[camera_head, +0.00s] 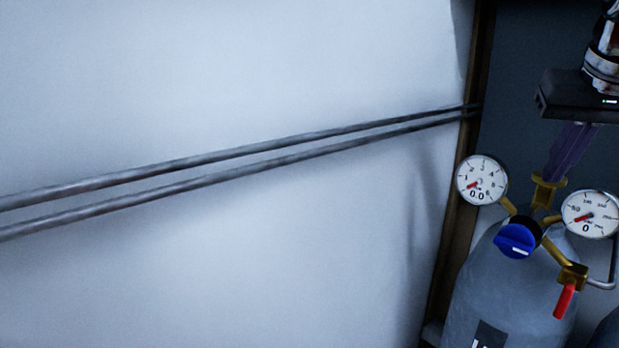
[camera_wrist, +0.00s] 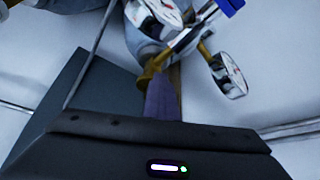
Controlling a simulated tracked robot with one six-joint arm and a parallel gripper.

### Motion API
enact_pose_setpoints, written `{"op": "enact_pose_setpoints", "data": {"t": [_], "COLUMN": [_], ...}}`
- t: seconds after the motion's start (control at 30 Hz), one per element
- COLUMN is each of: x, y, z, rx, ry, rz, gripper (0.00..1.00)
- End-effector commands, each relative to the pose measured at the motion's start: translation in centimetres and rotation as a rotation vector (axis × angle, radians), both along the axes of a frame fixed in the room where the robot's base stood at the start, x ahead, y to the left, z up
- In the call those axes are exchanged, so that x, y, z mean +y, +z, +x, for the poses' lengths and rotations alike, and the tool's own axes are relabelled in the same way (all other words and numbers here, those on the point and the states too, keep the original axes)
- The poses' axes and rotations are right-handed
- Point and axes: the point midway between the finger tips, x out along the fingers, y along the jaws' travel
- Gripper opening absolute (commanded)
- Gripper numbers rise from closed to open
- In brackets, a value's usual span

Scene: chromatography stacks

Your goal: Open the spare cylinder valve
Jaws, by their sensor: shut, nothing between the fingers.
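A grey gas cylinder (camera_head: 475,285) stands at the lower right of the head view. Its brass top fitting (camera_head: 545,193) carries a regulator with a blue knob (camera_head: 516,240) and a red lever (camera_head: 564,301) that points down. The left gauge (camera_head: 481,180) and right gauge (camera_head: 590,214) both read about zero. My gripper (camera_head: 555,176) is shut and empty, its purple fingers pointing down at the top fitting. In the wrist view the fingertips (camera_wrist: 160,84) are close to the brass fitting (camera_wrist: 150,77); I cannot tell whether they touch it.
Two parallel grey pipes (camera_head: 240,155) run along the pale wall left of the cylinder. A brown post (camera_head: 462,205) stands between wall and cylinder. A grey hose (camera_head: 613,265) drops from the regulator at the right. Part of a dark blue shape (camera_head: 607,332) shows at the lower right corner.

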Motion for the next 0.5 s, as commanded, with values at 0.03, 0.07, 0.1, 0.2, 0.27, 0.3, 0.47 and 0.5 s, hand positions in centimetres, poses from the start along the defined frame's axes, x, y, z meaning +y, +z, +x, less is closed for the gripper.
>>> {"op": "enact_pose_setpoints", "data": {"t": [0.03, 0.07, 0.1, 0.2, 0.27, 0.3, 0.47, 0.5], "x": [-0.16, -0.2, -0.26, -0.43, -0.52, -0.59, -0.89, -0.97], "y": [0.04, 0.04, 0.04, 0.04, 0.04, 0.04, 0.03, 0.02], "z": [-0.03, -0.06, -0.12, -0.24, -0.31, -0.36, -0.54, -0.58], "rx": [-0.001, -0.002, -0.002, -0.002, -0.002, -0.002, -0.001, -0.001], "ry": [-0.002, -0.002, -0.002, -0.002, -0.001, -0.001, -0.002, -0.003], "rz": [-0.002, -0.002, -0.002, -0.002, -0.001, -0.001, -0.002, -0.001], "gripper": [0.0, 0.0, 0.0, 0.0, 0.0, 0.0, 0.0, 0.0]}}
